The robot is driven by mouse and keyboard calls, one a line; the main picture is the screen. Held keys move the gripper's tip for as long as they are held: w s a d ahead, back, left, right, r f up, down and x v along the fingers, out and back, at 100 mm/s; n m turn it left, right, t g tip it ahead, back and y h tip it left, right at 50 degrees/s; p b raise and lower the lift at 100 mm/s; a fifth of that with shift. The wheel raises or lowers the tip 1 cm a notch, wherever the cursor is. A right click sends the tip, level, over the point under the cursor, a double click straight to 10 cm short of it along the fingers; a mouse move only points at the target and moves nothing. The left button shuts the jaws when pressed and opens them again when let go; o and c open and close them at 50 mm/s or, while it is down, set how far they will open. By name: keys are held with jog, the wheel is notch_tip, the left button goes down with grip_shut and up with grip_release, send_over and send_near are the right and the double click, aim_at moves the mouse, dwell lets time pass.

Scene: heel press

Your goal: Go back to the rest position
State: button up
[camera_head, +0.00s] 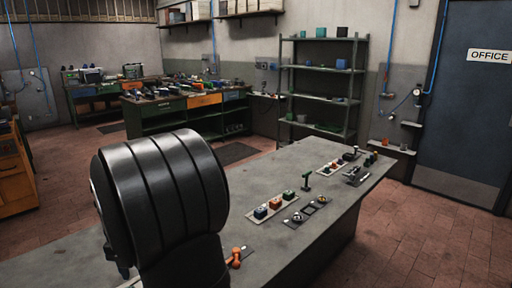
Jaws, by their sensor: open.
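A large black ribbed part of my own arm fills the lower left foreground. My gripper does not show in this view. The arm stands in front of the long grey workbench (250,185) and hides part of its near left side. I cannot see a rest position marked anywhere.
On the bench are an orange object (236,257) beside my arm, a tray with several small blocks (275,203), a dark plate with round parts (308,208), a green upright piece (306,181) and a grey metal device (355,176). Green shelves (322,90) stand behind.

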notch_tip(320, 180, up, 6)
jog(key=f, duration=0.1)
notch_tip(320, 180, down, 19)
jog(key=shift+r, duration=0.15)
notch_tip(320, 180, up, 21)
jog(key=m, duration=0.9)
jog(key=shift+d, duration=0.25)
jog(key=shift+r, duration=0.2)
jog(key=f+n, duration=0.1)
jog(key=n, duration=0.2)
jog(key=f+n, duration=0.1)
jog(key=n, duration=0.1)
jog(key=f+n, duration=0.1)
jog(key=n, duration=0.2)
jog(key=shift+a+f+n, duration=0.25)
jog(key=shift+f+n, duration=0.05)
dwell(0.6)
